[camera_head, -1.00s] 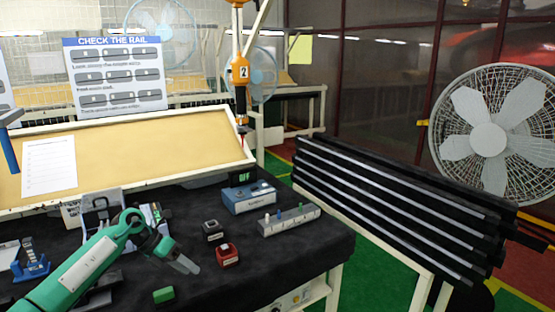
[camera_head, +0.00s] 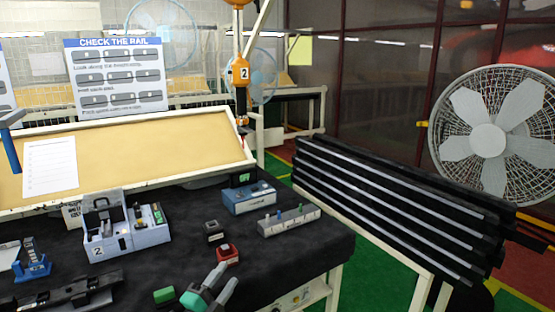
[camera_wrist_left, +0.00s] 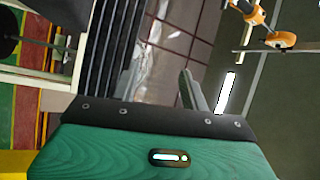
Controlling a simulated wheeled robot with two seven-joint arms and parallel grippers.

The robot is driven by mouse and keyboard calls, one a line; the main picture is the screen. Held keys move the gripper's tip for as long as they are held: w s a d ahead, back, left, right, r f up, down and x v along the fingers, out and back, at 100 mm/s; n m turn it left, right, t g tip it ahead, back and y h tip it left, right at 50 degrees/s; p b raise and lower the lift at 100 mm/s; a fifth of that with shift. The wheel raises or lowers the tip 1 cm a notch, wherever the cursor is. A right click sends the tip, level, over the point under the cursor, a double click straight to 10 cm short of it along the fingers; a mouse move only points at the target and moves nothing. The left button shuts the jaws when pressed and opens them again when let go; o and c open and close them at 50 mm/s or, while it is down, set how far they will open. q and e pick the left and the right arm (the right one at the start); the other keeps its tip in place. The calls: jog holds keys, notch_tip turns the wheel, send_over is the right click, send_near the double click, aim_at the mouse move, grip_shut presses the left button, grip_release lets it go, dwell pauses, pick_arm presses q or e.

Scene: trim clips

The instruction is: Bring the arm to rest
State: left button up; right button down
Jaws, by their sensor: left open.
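My left gripper (camera_head: 220,287) is at the front edge of the black-covered bench (camera_head: 180,262) in the head view. Its two grey fingers are apart with nothing between them. The fingers also show in the left wrist view (camera_wrist_left: 160,88), spread and empty. Most of my left arm is out of the head view. My right gripper is not in view.
A grey fixture marked 2 (camera_head: 122,240), a red-topped block (camera_head: 228,254), a dark block (camera_head: 213,231), a green block (camera_head: 164,295), a blue box (camera_head: 249,198) and a rail with pegs (camera_head: 289,219) are on the bench. A black slatted rack (camera_head: 390,205) stands to the right.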

pick_arm(q)
jog(key=s+a+f+n+g+y, duration=0.5)
jog(key=s+a+f+n+y, duration=0.4)
jog(key=s+f+n+y, duration=0.35)
jog(key=s+f+n+g+h, duration=0.1)
jog(key=s+f+n+g, duration=0.15)
jog(key=s, duration=0.55)
jog(key=s+f+n+g+h, duration=0.15)
jog(key=s+g, duration=0.25)
jog(key=s, duration=0.4)
jog(key=s+f+n+g, duration=0.2)
jog(key=s+f+g, duration=0.1)
jog(key=s, duration=0.5)
notch_tip(320, 180, down, 31)
jog(key=s+g, duration=0.1)
jog(key=g, duration=0.1)
jog(key=s+a+f, duration=0.2)
jog(key=s+f, duration=0.7)
jog(key=s+a+f+g, duration=0.1)
jog(key=s+a+f, duration=0.1)
jog(key=s+f, duration=0.8)
